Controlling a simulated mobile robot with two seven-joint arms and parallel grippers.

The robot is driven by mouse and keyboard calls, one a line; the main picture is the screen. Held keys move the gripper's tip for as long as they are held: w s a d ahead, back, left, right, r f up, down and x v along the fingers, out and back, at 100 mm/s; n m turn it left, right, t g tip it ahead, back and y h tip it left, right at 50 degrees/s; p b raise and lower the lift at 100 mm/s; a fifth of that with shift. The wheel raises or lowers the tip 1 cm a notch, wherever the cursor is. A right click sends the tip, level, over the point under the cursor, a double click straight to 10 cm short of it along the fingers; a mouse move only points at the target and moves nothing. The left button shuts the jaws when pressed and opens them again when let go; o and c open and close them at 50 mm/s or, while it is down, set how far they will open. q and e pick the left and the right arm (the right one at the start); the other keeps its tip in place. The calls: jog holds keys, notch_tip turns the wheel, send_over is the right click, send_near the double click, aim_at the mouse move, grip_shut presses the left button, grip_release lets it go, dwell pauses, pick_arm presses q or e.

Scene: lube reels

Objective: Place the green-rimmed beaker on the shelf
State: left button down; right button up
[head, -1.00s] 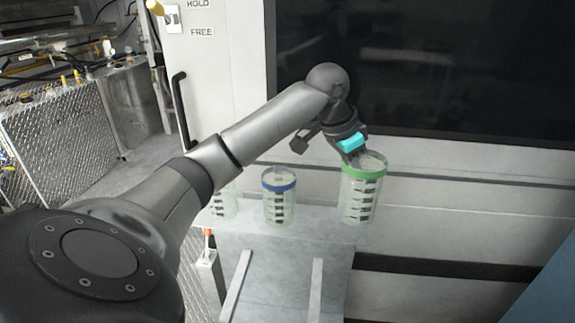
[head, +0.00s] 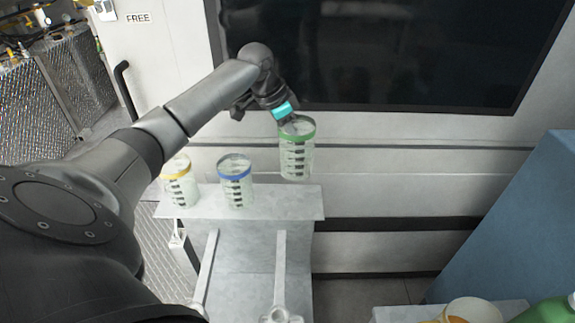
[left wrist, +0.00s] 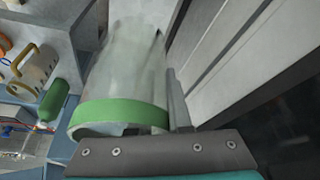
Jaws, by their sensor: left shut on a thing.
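The green-rimmed beaker (head: 296,160) is clear with dark markings and stands roughly upright in the head view. My left gripper (head: 290,119) is shut on its rim from above. The beaker's base shows just above the back edge of a grey ledge (head: 275,202), near its right end, apart from it. In the left wrist view the green rim (left wrist: 120,116) is close to the gripper, with one finger (left wrist: 180,102) along the beaker's side. A light surface (head: 400,314) at the lower right carries other containers; which surface is the shelf I cannot tell. My right gripper is not in view.
A blue-rimmed beaker (head: 235,185) and a yellow-rimmed beaker (head: 179,187) stand on the ledge to the left. A tall blue panel (head: 515,215) stands at the right. Below it are a cream jug (head: 470,311) and a green bottle (head: 548,313). A white cabinet wall (head: 390,155) is behind.

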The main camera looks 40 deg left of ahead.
pick_arm(q)
notch_tip(320, 180, down, 11)
jog(key=shift+r, duration=0.1)
dwell(0.3)
jog(key=shift+f+b, duration=0.2)
jog(key=shift+b, duration=0.1)
jog(key=c, duration=0.8)
grip_release()
jog(key=shift+c, duration=0.2)
jog(key=shift+r, duration=0.1)
jog(key=p+v, duration=0.1)
jog(key=v, duration=1.1)
